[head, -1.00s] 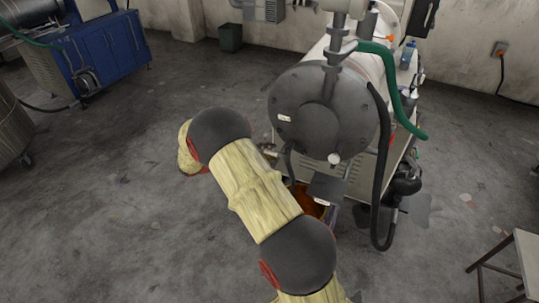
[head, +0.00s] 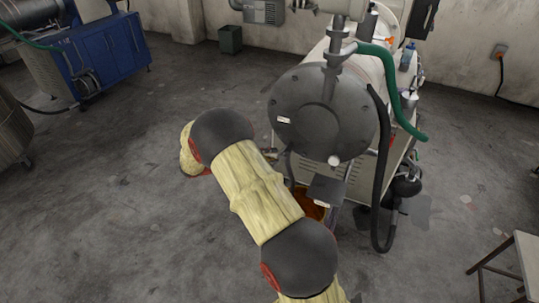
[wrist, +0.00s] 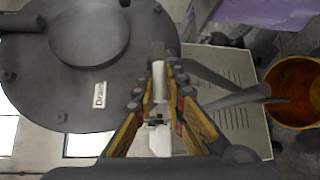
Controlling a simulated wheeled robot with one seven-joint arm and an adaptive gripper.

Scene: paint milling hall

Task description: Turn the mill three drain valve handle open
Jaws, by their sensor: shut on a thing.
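The mill's round grey end plate (head: 320,125) faces me in the head view and also fills the upper left of the wrist view (wrist: 60,50). A small white label reading "Drain" (wrist: 99,93) is on it. My gripper (wrist: 160,80) is beside the plate's lower edge in the wrist view. Its two yellow and dark fingers are closed around a pale drain valve handle (wrist: 158,74), which shows between the fingertips. Part of the handle is hidden by the fingers. In the head view my arm hides most of the gripper.
An orange-stained bucket (wrist: 296,92) stands right of the gripper; it also shows below the mill (head: 310,205). A black hose (head: 380,215) hangs at the mill's right. A stool (head: 515,265) stands at the lower right.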

